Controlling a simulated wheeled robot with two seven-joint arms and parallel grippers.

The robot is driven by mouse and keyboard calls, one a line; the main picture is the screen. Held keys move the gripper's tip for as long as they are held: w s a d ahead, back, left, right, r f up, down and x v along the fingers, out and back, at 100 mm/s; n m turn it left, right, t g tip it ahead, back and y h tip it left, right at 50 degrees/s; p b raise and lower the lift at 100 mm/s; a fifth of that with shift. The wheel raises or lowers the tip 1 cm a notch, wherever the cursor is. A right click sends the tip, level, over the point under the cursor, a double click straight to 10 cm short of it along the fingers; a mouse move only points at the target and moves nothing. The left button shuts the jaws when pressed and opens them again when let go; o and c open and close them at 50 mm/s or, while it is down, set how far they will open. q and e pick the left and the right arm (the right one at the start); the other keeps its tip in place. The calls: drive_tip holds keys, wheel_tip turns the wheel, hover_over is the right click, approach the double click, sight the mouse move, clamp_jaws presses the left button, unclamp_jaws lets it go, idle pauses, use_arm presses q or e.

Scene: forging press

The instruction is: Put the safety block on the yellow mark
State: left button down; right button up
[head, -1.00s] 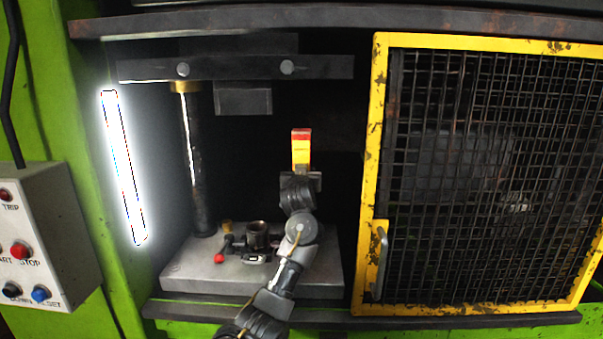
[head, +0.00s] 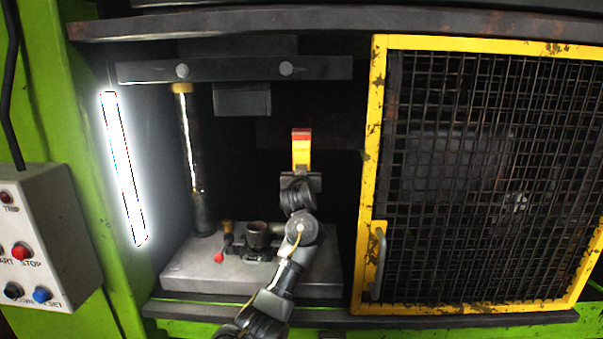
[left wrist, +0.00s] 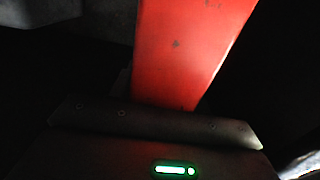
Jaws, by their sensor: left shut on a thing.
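The safety block (head: 301,152) is red and yellow and stands upright in my left gripper (head: 301,176), inside the open left bay of the press. The gripper is shut on its lower end. The block is held above the grey bed plate (head: 190,275), clear of it. In the left wrist view the block's red face (left wrist: 190,50) rises from between the jaws. I cannot make out the yellow mark in either view. My right gripper is not in view.
A dark ram (head: 242,98) hangs under the crossbar, left of the block. A post (head: 192,150) stands at left. A die cup (head: 258,236) and a red-knobbed lever (head: 219,257) sit on the plate. A yellow-framed mesh guard (head: 480,180) covers the right side.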

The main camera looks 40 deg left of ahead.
use_arm(q)
drive_tip(key=shift+f, duration=0.2)
idle(0.3)
drive_tip(key=c, duration=1)
unclamp_jaws()
drive_tip(key=o, duration=0.4)
drive_tip(key=shift+s+r, duration=0.1)
drive_tip(key=b+v, duration=0.1)
drive_tip(key=v, duration=1)
drive_tip(key=shift+b, duration=0.3)
